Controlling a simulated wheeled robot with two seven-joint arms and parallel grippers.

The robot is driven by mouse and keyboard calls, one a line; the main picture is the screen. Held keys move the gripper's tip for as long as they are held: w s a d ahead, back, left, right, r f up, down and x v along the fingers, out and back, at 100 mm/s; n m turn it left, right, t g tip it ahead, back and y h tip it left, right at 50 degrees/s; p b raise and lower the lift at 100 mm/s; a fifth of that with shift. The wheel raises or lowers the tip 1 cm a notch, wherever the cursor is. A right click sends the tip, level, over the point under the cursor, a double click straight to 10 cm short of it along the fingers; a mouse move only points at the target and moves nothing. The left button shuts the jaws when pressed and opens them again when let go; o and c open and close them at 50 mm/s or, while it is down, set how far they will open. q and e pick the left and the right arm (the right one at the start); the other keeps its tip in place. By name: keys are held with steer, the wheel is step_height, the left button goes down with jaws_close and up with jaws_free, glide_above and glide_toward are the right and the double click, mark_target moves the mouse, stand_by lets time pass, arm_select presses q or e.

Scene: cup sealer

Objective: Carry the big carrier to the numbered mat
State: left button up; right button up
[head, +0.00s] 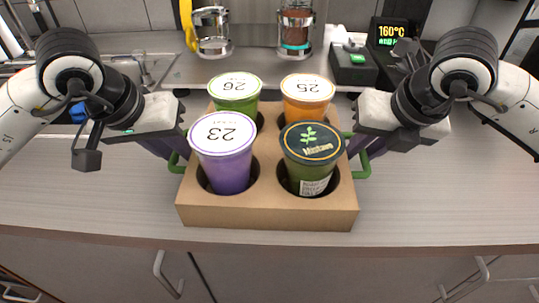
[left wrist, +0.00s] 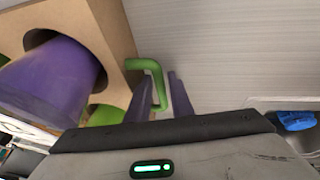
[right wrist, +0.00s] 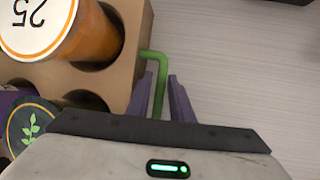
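The big carrier (head: 270,215) is a brown cardboard holder with four round holes, sitting on the counter. It holds a green cup marked 26 (head: 236,88), an orange cup marked 25 (head: 307,90), a purple cup marked 23 (head: 224,150) and a dark green cup with a leaf lid (head: 311,155). A green handle sticks out on each side. My left gripper (left wrist: 162,92) is open with its fingers either side of the left handle (left wrist: 147,64). My right gripper (right wrist: 163,92) is open with its fingers either side of the right handle (right wrist: 157,65). No numbered mat shows.
Behind the carrier stand a glass jug (head: 212,35), a dispenser (head: 296,28) and a black device with a 160°C display (head: 390,35). The wooden counter (head: 450,195) is clear to the left and right. Its front edge lies close before the carrier.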

arm_select(q)
jaws_close()
arm_select(e)
jaws_close()
arm_select(q)
steer(key=shift+w+r, duration=0.15)
steer(key=shift+r, duration=0.15)
arm_select(e)
steer(key=shift+w+r, duration=0.15)
steer(key=shift+r, duration=0.15)
